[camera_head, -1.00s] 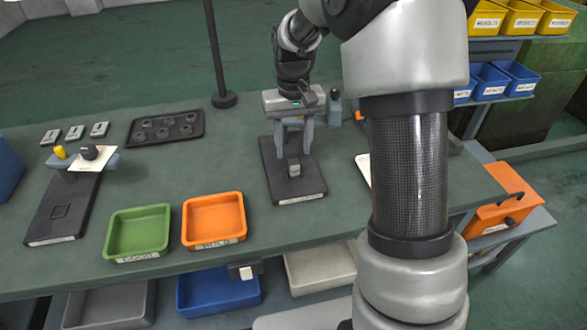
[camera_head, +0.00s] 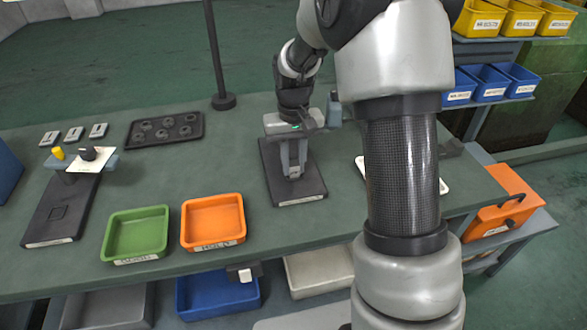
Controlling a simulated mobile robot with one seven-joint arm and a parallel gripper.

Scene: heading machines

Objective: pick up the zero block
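The zero block (camera_head: 294,174) is a small light-grey block on a dark labelled base plate (camera_head: 313,190) in the middle of the bench. My gripper (camera_head: 294,172) points down over the plate, with one finger on each side of the block. The fingers are close together and appear closed on the block, hiding most of it. The block still appears to be at the plate's surface; I see no clear gap under it.
A green tray (camera_head: 137,259) and an orange tray (camera_head: 212,245) stand left of the plate. A black tray of round parts (camera_head: 165,144), a dark post (camera_head: 222,101) and a fixture (camera_head: 62,210) are further left. A white tray (camera_head: 445,187) is partly hidden behind my arm.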

